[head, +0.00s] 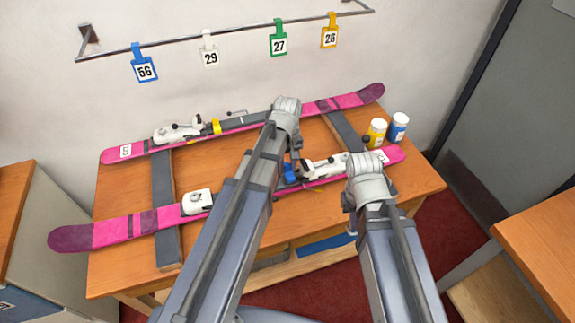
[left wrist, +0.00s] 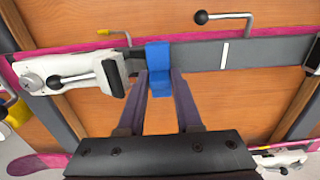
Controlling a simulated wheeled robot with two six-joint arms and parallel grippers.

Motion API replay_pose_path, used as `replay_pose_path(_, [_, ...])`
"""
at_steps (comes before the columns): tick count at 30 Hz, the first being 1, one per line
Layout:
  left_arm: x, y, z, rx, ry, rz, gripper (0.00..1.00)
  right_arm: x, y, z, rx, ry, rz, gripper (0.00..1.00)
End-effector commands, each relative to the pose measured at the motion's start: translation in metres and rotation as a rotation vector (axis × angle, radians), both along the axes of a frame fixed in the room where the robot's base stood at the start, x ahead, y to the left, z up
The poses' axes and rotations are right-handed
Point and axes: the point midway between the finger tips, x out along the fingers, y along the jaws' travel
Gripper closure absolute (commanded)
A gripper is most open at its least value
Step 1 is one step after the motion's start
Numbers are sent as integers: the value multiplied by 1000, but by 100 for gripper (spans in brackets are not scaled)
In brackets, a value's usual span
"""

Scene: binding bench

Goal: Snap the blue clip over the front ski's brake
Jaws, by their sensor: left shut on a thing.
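The front pink ski (head: 115,231) lies on the bench with white binding parts and a grey middle plate (left wrist: 240,55). The blue clip (head: 290,172) is at that plate beside the white binding piece (head: 325,167); it also shows in the left wrist view (left wrist: 158,68). My left gripper (left wrist: 160,84) is shut on the blue clip, one finger at each side. The clip appears to lie across the plate; whether it is seated cannot be told.
The back ski (head: 350,99) carries a yellow clip (head: 216,126). A black-knobbed lever (left wrist: 202,17) and a yellow hook (left wrist: 115,32) are close to the blue clip. Numbered tags hang on a wall rail (head: 180,38).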

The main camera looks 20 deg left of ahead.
Motion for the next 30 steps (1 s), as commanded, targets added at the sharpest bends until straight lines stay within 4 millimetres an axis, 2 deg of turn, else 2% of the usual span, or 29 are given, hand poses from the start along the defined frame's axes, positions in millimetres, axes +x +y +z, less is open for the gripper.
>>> replay_pose_path(11, [0,0,-1,0,0,0,100,0,0,-1,0,0,0,100])
replay_pose_path(30, [0,0,-16,0,0,0,100,0,0,-16,0,0,0,100])
